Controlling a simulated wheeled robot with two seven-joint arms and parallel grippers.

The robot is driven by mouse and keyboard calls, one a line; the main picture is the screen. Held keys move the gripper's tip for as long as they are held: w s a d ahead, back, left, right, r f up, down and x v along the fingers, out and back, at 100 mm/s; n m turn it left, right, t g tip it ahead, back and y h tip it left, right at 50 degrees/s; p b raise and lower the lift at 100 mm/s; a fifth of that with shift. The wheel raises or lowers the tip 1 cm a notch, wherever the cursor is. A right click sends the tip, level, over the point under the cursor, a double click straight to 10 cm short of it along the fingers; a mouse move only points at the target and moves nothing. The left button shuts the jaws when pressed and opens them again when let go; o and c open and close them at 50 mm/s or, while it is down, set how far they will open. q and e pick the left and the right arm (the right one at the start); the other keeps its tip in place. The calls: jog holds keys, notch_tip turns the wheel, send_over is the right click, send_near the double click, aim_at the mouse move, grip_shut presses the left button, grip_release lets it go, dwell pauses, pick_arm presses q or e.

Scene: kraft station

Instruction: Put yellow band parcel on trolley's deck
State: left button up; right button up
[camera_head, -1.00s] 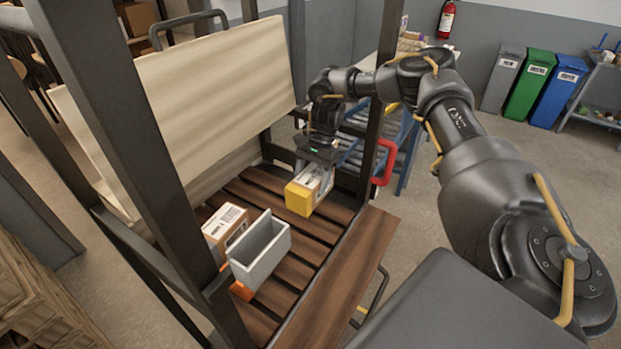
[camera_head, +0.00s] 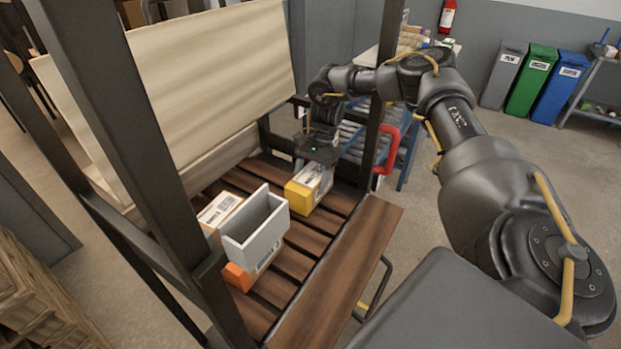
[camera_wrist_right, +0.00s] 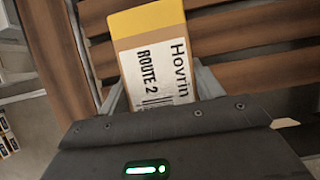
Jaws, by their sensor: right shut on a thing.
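The yellow band parcel (camera_head: 303,192) is a brown box with a yellow end and a white label. My right gripper (camera_head: 318,168) is shut on it from above, at or just above the trolley's slatted wooden deck (camera_head: 312,222); I cannot tell if its underside touches. In the right wrist view the parcel (camera_wrist_right: 152,55) shows its label "Hovrin ROUTE 2" between the fingers (camera_wrist_right: 160,95), with deck slats behind it. My left gripper is not in view.
A grey open bin (camera_head: 257,230), a labelled brown parcel (camera_head: 217,211) and an orange-ended parcel (camera_head: 238,277) stand on the deck left of the held parcel. Dark uprights (camera_head: 150,140) and a beige panel (camera_head: 215,75) bound the trolley. Bare slats lie in front.

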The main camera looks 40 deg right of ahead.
jog(key=shift+f, duration=0.4)
jog(key=o, duration=1.3)
jog(key=shift+w+d+r, duration=0.1)
jog(key=shift+d+r, duration=0.05)
jog(key=shift+r, duration=0.2)
jog(key=v, duration=0.7)
jog(key=shift+p+v, duration=0.4)
jog(key=shift+v, duration=0.55)
jog(key=shift+d+r+p, duration=0.25)
jog(key=shift+r+p, duration=0.3)
